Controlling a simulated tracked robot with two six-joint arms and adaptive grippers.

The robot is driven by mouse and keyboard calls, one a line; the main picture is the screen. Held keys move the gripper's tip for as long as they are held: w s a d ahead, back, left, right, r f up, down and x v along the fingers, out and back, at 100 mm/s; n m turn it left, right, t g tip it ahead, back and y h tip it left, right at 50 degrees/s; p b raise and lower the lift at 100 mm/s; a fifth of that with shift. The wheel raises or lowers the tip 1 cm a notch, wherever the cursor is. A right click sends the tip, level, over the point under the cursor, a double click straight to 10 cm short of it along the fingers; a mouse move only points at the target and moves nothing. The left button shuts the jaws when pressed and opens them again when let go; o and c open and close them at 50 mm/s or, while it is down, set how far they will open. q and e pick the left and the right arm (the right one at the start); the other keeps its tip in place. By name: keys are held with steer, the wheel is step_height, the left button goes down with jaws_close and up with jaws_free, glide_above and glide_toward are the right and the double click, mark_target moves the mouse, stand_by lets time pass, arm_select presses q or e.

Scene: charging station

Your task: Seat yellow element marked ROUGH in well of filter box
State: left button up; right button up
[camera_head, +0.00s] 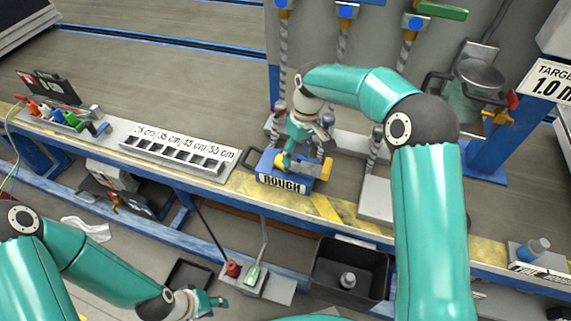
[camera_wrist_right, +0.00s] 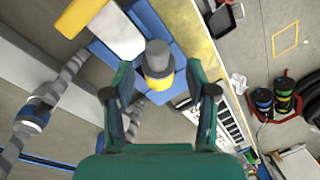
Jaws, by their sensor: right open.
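The blue filter box (camera_head: 266,160) sits on the bench edge, with a white ROUGH plate (camera_head: 282,185) on its front. A yellow element with a grey top (camera_wrist_right: 159,62) stands at the blue box (camera_wrist_right: 172,20) in the right wrist view; I cannot tell whether it is in a well. No marking on it is readable. My right gripper (camera_wrist_right: 160,100) is open, its fingers either side of the element with gaps showing. In the head view the right gripper (camera_head: 291,152) is over the box and partly hides it. My left gripper (camera_head: 212,303) is low at the left, its opening unclear.
A grey arm with a yellow end (camera_head: 326,168) lies across the box's right side. A slotted length gauge (camera_head: 180,150) is left of it. Spiral posts (camera_head: 283,60) rise behind.

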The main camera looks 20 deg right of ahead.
mark_target(296, 164)
step_height(296, 164, down, 4)
steer(key=shift+s+a, duration=0.1)
jaws_close()
stand_by(0.4)
